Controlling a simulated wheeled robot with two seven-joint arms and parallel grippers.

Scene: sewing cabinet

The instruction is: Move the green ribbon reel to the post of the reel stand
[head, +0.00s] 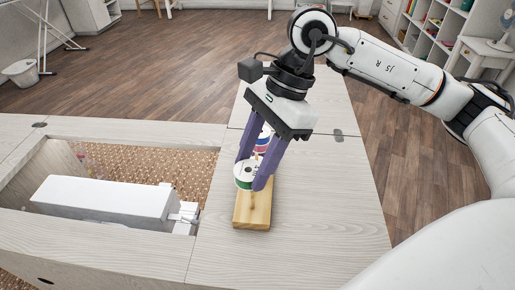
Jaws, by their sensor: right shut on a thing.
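The green ribbon reel (244,182), with a white top face and a green side, is between the purple fingertips of my right gripper (253,174). The right gripper is shut on it and points down from above. The reel stand (252,212) has a light wooden base on the cabinet top, directly below the reel. Its post is largely hidden by the fingers and reels, so I cannot tell if the green reel is around it. A part of another reel with red and blue (263,138) shows between the fingers, farther back. My left gripper is out of view.
The white sewing machine (105,200) lies in the cabinet's open well at the left. The pale wood cabinet top (330,215) is clear right of the stand. A white shelf unit (440,25) stands at the back right.

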